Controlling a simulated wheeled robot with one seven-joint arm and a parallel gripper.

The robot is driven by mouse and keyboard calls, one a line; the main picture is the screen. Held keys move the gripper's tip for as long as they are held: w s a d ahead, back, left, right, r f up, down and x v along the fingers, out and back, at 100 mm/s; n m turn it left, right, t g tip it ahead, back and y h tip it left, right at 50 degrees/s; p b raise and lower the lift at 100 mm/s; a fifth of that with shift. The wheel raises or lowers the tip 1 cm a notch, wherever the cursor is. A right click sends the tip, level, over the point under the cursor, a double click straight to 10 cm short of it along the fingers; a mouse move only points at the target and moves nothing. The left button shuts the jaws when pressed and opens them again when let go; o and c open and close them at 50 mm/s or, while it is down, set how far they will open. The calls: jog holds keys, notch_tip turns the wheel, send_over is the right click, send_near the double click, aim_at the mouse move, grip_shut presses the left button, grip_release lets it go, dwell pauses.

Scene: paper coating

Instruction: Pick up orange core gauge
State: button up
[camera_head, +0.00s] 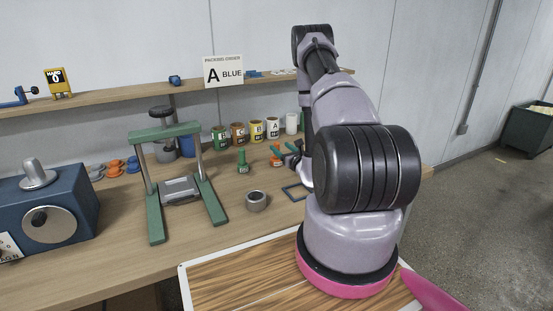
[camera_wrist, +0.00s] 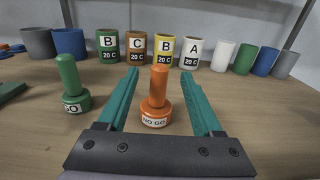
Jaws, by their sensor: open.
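The orange core gauge (camera_wrist: 157,98) stands upright on the bench in the wrist view, with a round base labelled "NO GO" and a narrower post. In the head view the orange gauge (camera_head: 275,158) shows small, beside my gripper (camera_head: 288,154). In the wrist view my gripper (camera_wrist: 161,78) is open. Its two teal fingers lie to the left and right of the orange gauge, with a visible gap on each side. A green gauge (camera_wrist: 70,82) labelled "GO" stands outside the left finger; it also shows in the head view (camera_head: 243,164).
Several cores labelled B, C, B and A, such as the yellow one (camera_wrist: 165,48), stand in a row behind. A grey ring (camera_head: 256,201), a green frame (camera_head: 153,195) and a blue machine (camera_head: 50,213) stand on the bench. A shelf (camera_head: 110,98) runs behind.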

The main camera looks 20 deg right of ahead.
aim_at(278, 145)
jog(key=w, duration=0.4)
jog(key=shift+w+a, duration=0.1)
jog(key=shift+w, duration=0.2)
grip_shut()
dwell(1.1)
